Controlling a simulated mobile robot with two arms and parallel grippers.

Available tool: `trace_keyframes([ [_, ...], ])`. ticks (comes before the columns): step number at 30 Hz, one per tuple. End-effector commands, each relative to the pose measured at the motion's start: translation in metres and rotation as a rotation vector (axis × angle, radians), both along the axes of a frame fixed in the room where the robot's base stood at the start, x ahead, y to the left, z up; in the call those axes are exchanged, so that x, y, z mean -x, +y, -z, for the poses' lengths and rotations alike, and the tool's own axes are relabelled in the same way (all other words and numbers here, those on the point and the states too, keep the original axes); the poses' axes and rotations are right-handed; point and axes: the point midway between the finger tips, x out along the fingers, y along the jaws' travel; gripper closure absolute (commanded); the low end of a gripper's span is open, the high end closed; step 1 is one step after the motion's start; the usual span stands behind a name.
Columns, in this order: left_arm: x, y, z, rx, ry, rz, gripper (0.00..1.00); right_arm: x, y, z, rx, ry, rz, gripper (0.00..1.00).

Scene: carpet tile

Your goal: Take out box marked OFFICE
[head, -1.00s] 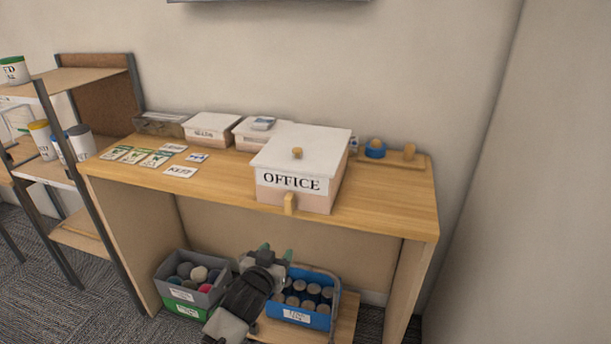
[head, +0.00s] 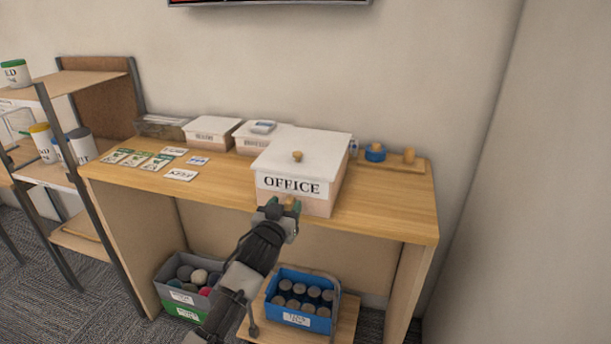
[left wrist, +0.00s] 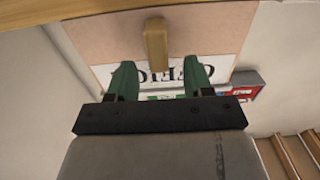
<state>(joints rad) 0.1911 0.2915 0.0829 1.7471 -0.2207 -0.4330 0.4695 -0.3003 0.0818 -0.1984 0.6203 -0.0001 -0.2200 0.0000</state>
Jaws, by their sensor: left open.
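The box marked OFFICE (head: 318,195) stands on the wooden desk near its front edge. It has a white lid with a round wooden knob (head: 297,156) and a wooden handle on its front. My left gripper (head: 284,203) is at the box's front, just below the label, and partly hides the handle. In the left wrist view the handle (left wrist: 155,47) shows just beyond the green fingertips (left wrist: 158,75), which are apart with nothing between them. The label appears upside down there. My right gripper is not in view.
Two smaller white-lidded boxes (head: 212,131) stand behind, with cards (head: 181,175) at the desk's left. A wooden tray (head: 395,164) is at the back right. Below are a blue crate (head: 303,317) and a grey bin (head: 176,294). A shelf rack (head: 92,198) stands left.

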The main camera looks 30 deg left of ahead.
Motion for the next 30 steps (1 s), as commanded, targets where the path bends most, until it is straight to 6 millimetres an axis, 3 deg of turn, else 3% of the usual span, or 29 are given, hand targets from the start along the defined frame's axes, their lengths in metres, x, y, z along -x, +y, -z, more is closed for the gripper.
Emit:
trace_keyframes([
  [6,-0.021,0.004,0.0,0.002,0.001,0.001,0.49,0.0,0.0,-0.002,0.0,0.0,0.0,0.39],
  [14,-0.022,0.005,0.0,0.001,0.0,0.001,0.49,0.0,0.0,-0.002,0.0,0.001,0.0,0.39],
  [24,-0.022,0.005,0.0,0.001,0.0,0.001,1.0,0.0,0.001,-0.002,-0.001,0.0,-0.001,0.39],
  [30,-0.022,0.005,-0.001,0.0,-0.004,0.002,1.0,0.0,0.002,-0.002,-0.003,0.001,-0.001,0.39],
])
